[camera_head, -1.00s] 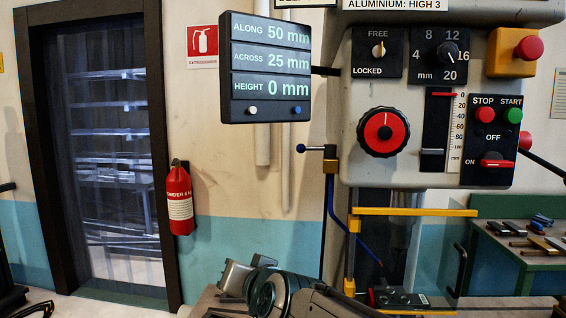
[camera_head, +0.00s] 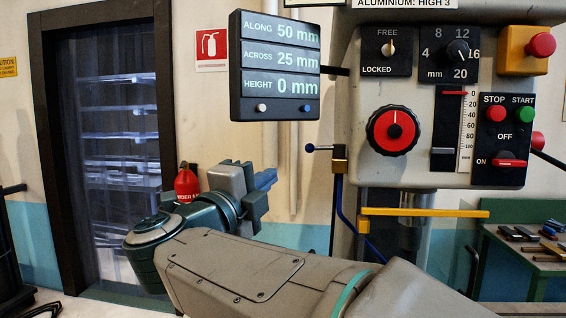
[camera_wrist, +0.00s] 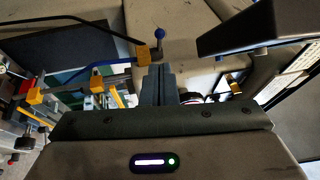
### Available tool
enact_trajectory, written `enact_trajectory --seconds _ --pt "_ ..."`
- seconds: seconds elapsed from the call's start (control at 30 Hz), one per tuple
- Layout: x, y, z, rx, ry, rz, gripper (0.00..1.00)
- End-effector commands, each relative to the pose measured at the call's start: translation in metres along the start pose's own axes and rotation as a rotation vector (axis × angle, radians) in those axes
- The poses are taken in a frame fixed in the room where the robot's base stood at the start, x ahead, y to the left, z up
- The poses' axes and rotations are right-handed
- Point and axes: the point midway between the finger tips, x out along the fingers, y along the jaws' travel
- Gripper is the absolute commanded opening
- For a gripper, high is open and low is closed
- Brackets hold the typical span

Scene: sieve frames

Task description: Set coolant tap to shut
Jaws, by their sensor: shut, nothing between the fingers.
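The coolant tap (camera_head: 340,158) is a small brass body at the left of the machine head, with a blue hose below it. Its thin lever ends in a blue ball (camera_head: 310,148) and points left, roughly level. The wrist view also shows the blue ball (camera_wrist: 160,33) and the brass body (camera_wrist: 143,53), just beyond my fingertips. My gripper (camera_head: 265,180) is raised to the left of the tap and a little lower in the head view, apart from the lever there. Its fingers (camera_wrist: 158,84) are shut together and empty.
The readout panel (camera_head: 275,65) hangs above my gripper. A yellow bar (camera_head: 425,212) runs right of the tap, below the control panel with its red dial (camera_head: 394,130). A red extinguisher (camera_head: 187,184) is on the wall behind my arm. Open space lies left of the tap.

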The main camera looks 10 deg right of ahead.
Motion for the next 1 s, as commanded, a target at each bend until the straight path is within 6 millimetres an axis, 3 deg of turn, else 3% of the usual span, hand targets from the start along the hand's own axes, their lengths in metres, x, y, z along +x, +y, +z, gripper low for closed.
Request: enact_trajectory --seconds 0.17,0.6,0.8,1.0 --pt "0.025 -0.002 -0.001 -0.001 0.007 0.002 0.0" --pt "0.114 -0.003 -0.001 -0.001 0.003 0.0 0.0" --pt "0.133 -0.002 -0.001 -0.001 0.001 -0.001 0.0" --pt "0.137 0.0 -0.001 0.0 0.001 -0.001 0.0"
